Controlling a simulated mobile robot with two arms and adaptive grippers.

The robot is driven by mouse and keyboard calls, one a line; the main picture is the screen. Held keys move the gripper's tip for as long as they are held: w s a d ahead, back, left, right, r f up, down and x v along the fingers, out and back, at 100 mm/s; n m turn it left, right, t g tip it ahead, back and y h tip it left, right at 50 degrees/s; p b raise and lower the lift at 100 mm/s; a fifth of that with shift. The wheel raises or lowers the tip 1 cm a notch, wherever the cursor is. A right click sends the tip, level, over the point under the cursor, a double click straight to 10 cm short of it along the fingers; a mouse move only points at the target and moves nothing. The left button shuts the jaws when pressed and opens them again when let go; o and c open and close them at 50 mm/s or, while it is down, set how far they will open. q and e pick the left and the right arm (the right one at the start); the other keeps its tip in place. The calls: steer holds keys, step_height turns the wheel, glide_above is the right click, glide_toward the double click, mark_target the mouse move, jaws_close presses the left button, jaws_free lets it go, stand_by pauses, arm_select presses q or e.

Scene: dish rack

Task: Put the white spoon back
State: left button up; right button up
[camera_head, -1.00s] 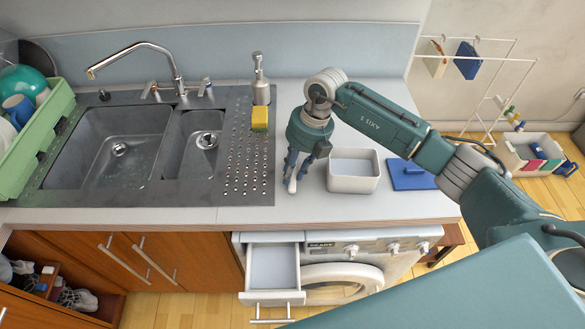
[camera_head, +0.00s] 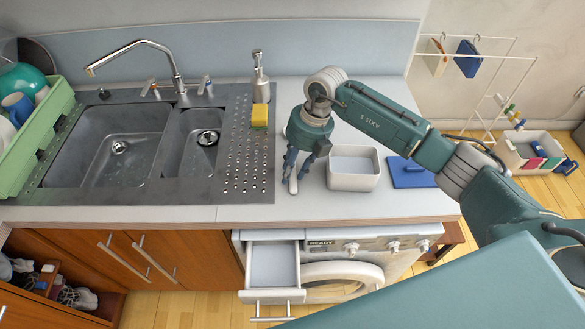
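A small white piece, which looks like part of the white spoon (camera_head: 293,186), shows at the fingertips of my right gripper (camera_head: 296,176). The rest of the spoon is hidden by the fingers. My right gripper points down over the counter, between the perforated drainboard and a white box. Its blue fingers are around or just beside the white piece. I cannot tell whether they are closed on it. An open drawer (camera_head: 272,266) juts out below the counter and looks empty inside. My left gripper is not in view.
The white box (camera_head: 353,182) stands just right of the gripper, with a blue flat item (camera_head: 410,173) beyond it. A soap dispenser (camera_head: 261,80) and yellow sponge (camera_head: 260,116) stand behind left. A green dish rack (camera_head: 38,135) is at the far left.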

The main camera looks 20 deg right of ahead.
steer(key=o, duration=0.5)
steer(key=v, duration=1.2)
stand_by(0.4)
